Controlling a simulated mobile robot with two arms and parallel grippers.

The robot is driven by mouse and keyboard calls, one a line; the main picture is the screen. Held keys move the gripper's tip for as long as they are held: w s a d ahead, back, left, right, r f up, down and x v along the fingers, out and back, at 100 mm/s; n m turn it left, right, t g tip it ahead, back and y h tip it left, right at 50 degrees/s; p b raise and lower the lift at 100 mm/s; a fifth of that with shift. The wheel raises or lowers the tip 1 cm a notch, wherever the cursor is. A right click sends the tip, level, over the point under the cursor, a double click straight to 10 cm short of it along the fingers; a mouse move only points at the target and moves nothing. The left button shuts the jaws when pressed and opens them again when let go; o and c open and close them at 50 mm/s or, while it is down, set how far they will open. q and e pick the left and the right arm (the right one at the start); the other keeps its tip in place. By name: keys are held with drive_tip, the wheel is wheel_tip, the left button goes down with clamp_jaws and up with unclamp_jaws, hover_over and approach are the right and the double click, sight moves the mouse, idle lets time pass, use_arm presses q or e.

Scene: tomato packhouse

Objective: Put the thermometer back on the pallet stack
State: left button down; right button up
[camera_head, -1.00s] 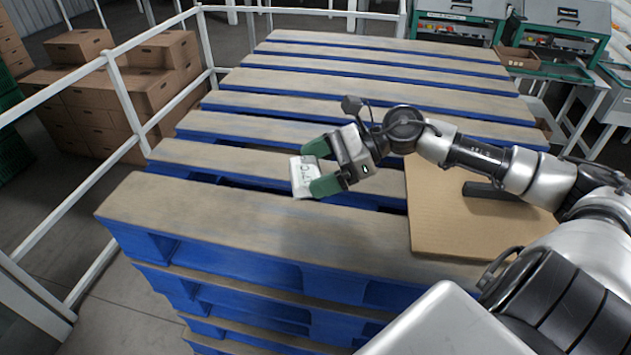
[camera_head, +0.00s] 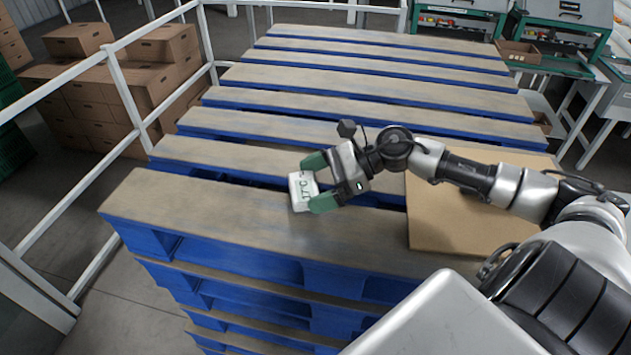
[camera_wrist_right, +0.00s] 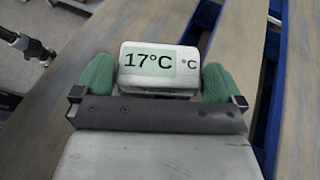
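The thermometer (camera_head: 302,191) is a small white box with a display reading 17 °C. My right gripper (camera_head: 318,186) has its green fingers on either side of it, low over the front boards of the pallet stack (camera_head: 200,215). In the right wrist view the thermometer (camera_wrist_right: 158,68) sits between the two green fingertips of the gripper (camera_wrist_right: 158,84), which appear to touch its sides. I cannot tell whether its underside touches the board. My left gripper is not in view.
A flat cardboard sheet (camera_head: 465,215) lies on the stack to the right, under my right arm. A white railing (camera_head: 125,90) runs along the left, with brown boxes (camera_head: 165,75) behind it. Green machines (camera_head: 560,40) stand at the back right. The pallet's left boards are clear.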

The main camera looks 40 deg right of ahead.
drive_tip(key=shift+r+p, duration=0.3)
drive_tip(key=shift+p, duration=0.05)
drive_tip(key=shift+s+d+f+b, duration=0.2)
drive_tip(key=shift+d+b, duration=0.1)
drive_tip(key=shift+b, duration=0.1)
drive_tip(key=shift+b+v, duration=0.7)
drive_tip(key=shift+v, duration=5.05)
drive_tip(key=shift+a+r, duration=0.1)
